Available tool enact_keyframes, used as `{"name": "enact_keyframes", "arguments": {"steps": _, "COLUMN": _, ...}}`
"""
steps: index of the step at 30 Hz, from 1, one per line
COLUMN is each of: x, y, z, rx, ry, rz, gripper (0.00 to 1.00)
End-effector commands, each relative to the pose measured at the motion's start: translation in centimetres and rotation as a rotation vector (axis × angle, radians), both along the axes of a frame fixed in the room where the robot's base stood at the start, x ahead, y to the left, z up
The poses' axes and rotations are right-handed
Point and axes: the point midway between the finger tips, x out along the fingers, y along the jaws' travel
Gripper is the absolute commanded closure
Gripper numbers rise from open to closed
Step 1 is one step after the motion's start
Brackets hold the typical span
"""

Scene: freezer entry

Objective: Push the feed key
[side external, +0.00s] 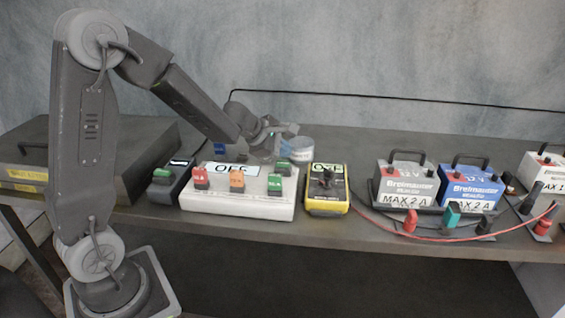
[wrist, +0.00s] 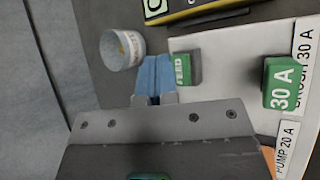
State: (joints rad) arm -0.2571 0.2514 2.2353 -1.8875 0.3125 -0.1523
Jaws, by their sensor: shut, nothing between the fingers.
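The feed key (wrist: 187,69) is a green block lettered FEED on the white panel (wrist: 215,45) in the wrist view. In the side view it appears as the dark green key (side external: 283,168) at the panel's back right corner. My gripper (wrist: 153,80) has its blue fingertips shut together with nothing between them. They sit directly beside the key, on its left in the wrist view. I cannot tell whether they touch it. In the side view my gripper (side external: 266,148) is low over the panel's back right, partly overlapping a cup.
A pale cup (wrist: 122,48) stands close to my fingers. A green 30 A key (wrist: 283,83) is nearby. The panel has red (side external: 200,178) and orange (side external: 236,182) keys in front. A yellow meter (side external: 327,190) stands right of it, then grey (side external: 405,183) and blue (side external: 470,187) power units.

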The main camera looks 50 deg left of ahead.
Motion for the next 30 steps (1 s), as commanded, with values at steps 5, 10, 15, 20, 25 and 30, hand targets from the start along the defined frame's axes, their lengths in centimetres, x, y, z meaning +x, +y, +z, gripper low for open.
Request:
{"name": "enact_keyframes", "arguments": {"steps": 5, "x": 0.0, "y": -0.1, "z": -0.6, "rx": -0.001, "ry": 0.002, "rz": -0.001, "gripper": 1.00}}
{"name": "enact_keyframes", "arguments": {"steps": 10, "x": 0.0, "y": 0.0, "z": -0.9, "rx": 0.000, "ry": 0.001, "rz": -0.001, "gripper": 1.00}}
{"name": "enact_keyframes", "arguments": {"steps": 15, "x": 0.0, "y": 0.0, "z": -0.9, "rx": 0.000, "ry": 0.001, "rz": -0.001, "gripper": 1.00}}
{"name": "enact_keyframes", "arguments": {"steps": 20, "x": 0.0, "y": 0.0, "z": -1.0, "rx": -0.001, "ry": 0.001, "rz": 0.000, "gripper": 1.00}}
{"name": "enact_keyframes", "arguments": {"steps": 25, "x": 0.0, "y": 0.0, "z": -1.2, "rx": -0.001, "ry": 0.002, "rz": -0.001, "gripper": 1.00}}
{"name": "enact_keyframes", "arguments": {"steps": 30, "x": 0.0, "y": 0.0, "z": -1.4, "rx": -0.001, "ry": 0.002, "rz": 0.000, "gripper": 1.00}}
